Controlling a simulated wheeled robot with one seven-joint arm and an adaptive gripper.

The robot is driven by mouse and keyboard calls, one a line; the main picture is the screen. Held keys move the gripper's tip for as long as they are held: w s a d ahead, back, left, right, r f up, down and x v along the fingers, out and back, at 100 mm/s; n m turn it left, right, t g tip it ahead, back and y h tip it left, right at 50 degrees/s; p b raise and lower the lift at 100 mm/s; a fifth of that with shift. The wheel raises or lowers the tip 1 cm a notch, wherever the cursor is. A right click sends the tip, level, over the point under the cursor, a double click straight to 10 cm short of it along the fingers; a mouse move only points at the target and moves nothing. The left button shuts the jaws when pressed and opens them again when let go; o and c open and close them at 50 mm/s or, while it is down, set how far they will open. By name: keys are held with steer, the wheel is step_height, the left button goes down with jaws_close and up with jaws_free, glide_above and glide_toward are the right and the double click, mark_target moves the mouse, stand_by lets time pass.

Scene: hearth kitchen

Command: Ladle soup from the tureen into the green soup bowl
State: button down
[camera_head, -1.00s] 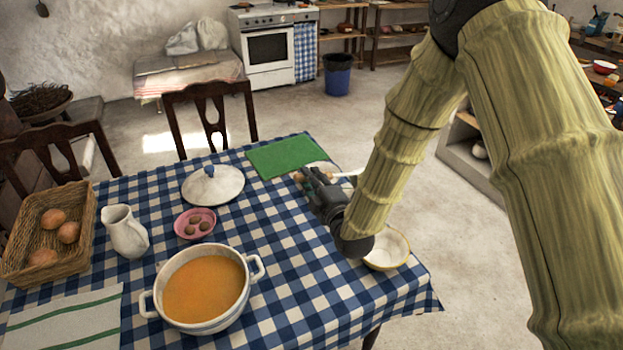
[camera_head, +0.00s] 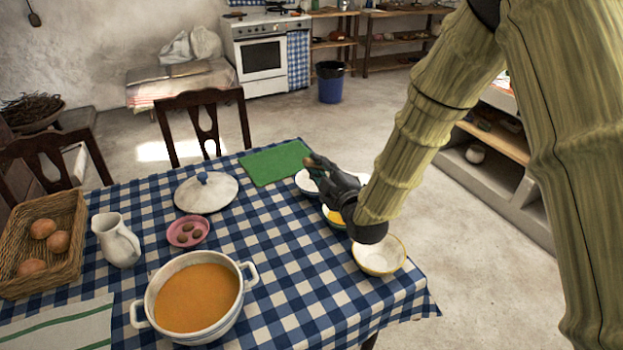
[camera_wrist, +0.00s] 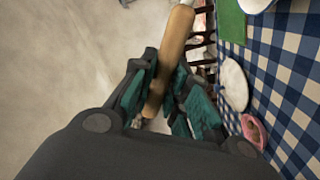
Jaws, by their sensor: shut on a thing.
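The white tureen (camera_head: 232,322) of orange soup (camera_head: 196,297) stands at the table's front, with its lid (camera_head: 206,192) lying behind it. My gripper (camera_head: 318,172) is above the table's right side, shut on a wooden handle (camera_wrist: 172,55), seemingly the ladle's. The ladle's scoop is not clearly visible. Below my gripper is a bowl holding orange-yellow soup (camera_head: 337,217). It is mostly hidden, and its rim looks greenish. A bluish-rimmed bowl (camera_head: 306,183) is partly visible behind it, and an empty yellow-rimmed bowl (camera_head: 380,256) is in front.
A green mat (camera_head: 275,163) lies at the table's back. A pink dish (camera_head: 188,231), white jug (camera_head: 117,240) and basket (camera_head: 45,245) stand left on the checked cloth (camera_head: 285,275). Chairs (camera_head: 203,120) stand behind and left. Cloth between tureen and bowls is clear.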

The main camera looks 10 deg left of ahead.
steer(key=shift+w+d+r+m+p, duration=0.35)
steer(key=shift+d+r+m+p, duration=0.15)
steer(key=shift+r, duration=0.15)
steer(key=w+d+r+m+p, duration=0.2)
steer(key=d+p, duration=0.1)
steer(key=shift+w+r+m, duration=0.1)
steer(key=shift+r+m, duration=0.2)
steer(key=w+d+r+m+p, duration=0.2)
steer(key=w+d+m, duration=0.9)
steer(key=d, duration=0.4)
steer(key=shift+w+d+m, duration=0.2)
steer(key=shift+d+m, duration=0.1)
steer(key=shift+m, duration=0.6)
steer(key=shift+d+f, duration=0.1)
